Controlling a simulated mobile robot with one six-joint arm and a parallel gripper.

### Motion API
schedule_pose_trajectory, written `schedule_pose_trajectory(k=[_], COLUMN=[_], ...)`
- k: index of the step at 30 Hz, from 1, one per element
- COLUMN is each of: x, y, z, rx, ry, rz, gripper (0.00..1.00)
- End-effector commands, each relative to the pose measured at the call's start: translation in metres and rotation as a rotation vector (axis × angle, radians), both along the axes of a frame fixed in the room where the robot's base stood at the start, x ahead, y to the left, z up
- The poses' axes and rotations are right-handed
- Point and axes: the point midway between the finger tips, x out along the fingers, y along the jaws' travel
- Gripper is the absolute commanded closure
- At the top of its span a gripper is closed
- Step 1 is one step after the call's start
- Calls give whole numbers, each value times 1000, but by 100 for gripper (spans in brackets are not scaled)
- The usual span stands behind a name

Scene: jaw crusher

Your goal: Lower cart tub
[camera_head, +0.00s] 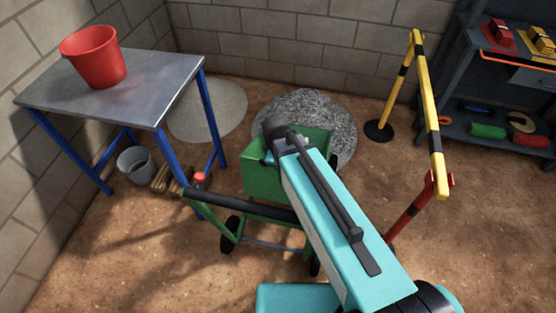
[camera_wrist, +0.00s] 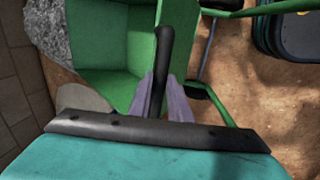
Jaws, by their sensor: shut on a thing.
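The cart's green tub (camera_head: 262,180) is in the middle of the camera_head view, partly hidden behind my arm. In the wrist view the tub (camera_wrist: 105,58) shows its bare green inside walls; I see no load in it. A black bar-like handle (camera_wrist: 163,45) stands at the tub's near edge. My gripper (camera_wrist: 165,92) has its pale purple fingers on both sides of this handle, shut on it. In the camera_head view the fingers are hidden by my arm. The tub's exact tilt is hard to tell.
A grey gravel heap (camera_head: 335,112) lies behind the cart, a paler heap (camera_head: 207,108) to its left. A table (camera_head: 150,72) with a red bucket (camera_head: 93,56) stands left. A yellow-black barrier (camera_head: 424,90) stands right, before shelves (camera_head: 480,75). The cart's black push bar (camera_head: 235,205) runs in front.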

Motion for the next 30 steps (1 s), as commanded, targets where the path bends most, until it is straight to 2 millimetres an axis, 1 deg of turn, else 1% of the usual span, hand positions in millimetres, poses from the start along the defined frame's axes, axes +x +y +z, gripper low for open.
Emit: schedule_pose_trajectory(k=[5, 6, 8, 9, 22, 26, 30], x=[-1, -1, -1, -1, -1, -3, -5], y=[0, 0, 0, 0, 1, 1, 1], z=[-1, 0, 0, 0, 3, 10, 23], rx=[-2, -2, -2, -2, -1, 0, -1], ry=[4, 4, 4, 2, 0, 0, -1], rz=[0, 0, 0, 1, 2, 2, 2], gripper=[100, 78, 68, 65, 65, 65, 65])
